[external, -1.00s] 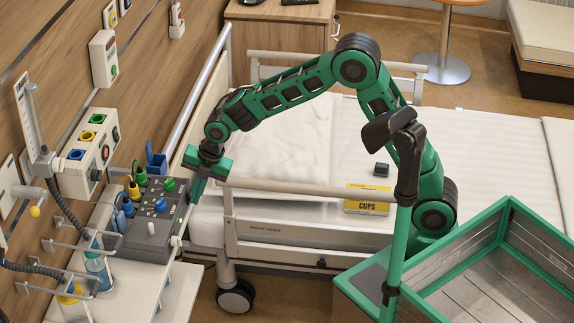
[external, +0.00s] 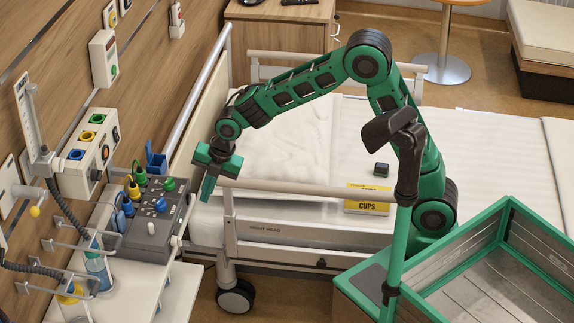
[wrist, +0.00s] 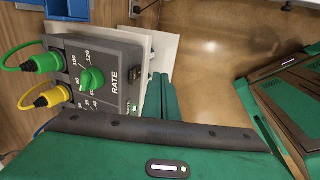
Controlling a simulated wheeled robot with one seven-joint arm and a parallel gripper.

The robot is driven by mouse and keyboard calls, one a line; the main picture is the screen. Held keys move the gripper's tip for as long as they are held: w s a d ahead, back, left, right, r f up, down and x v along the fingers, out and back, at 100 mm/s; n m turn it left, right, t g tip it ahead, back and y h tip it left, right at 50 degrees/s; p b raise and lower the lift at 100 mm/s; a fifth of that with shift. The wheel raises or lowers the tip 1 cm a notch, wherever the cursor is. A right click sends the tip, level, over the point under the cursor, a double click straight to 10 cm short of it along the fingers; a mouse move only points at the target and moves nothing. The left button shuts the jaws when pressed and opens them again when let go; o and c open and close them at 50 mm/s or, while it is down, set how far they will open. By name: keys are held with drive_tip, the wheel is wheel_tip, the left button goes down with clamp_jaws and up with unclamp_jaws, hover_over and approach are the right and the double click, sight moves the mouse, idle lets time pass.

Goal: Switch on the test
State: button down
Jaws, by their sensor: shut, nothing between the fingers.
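The dark grey control box (external: 148,222) sits on the bedside shelf at the left, with green, yellow and blue plugs and knobs on top. In the wrist view the box (wrist: 112,62) shows a green knob (wrist: 91,79) beside the word RATE. Small lettering lower on its face is partly cut off by my gripper, and I cannot read a test label. A pale lever (external: 176,240) shows at the box's right edge. My gripper (external: 207,190) is shut and empty, pointing down, right of the box and apart from it. Its fingers also show in the wrist view (wrist: 162,97).
The bed's side rail (external: 285,187) runs just right of my gripper. A yellow CUPS box (external: 366,207) and a small dark block (external: 381,169) are on the bed. A wall panel with coloured sockets (external: 90,150) stands behind the control box. A green-framed crate (external: 455,240) is at lower right.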

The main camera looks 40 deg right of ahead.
drive_tip(key=s+d+r, duration=0.4)
drive_tip(key=r, duration=0.4)
drive_tip(key=shift+s+d+r, duration=0.2)
drive_tip(key=shift+s+d, duration=0.05)
drive_tip(key=shift+s, duration=0.05)
drive_tip(key=s+d+r+m+h, duration=0.1)
drive_tip(key=s+d+m, duration=0.2)
drive_tip(key=d+m, duration=1)
drive_tip(key=s+d+r+m+h, duration=0.15)
drive_tip(key=d+m, duration=0.25)
drive_tip(key=d, duration=1.7)
drive_tip(key=s+d+f+m+g, duration=0.1)
drive_tip(key=s+d+f+m, duration=0.1)
drive_tip(key=s+d+m, duration=0.5)
drive_tip(key=s+d+f+m+g, duration=0.1)
drive_tip(key=s+d+m, duration=0.6)
drive_tip(key=s, duration=0.7)
drive_tip(key=shift+f+m+g, duration=0.35)
drive_tip(key=shift+m+g, duration=0.05)
drive_tip(key=shift+m, duration=0.8)
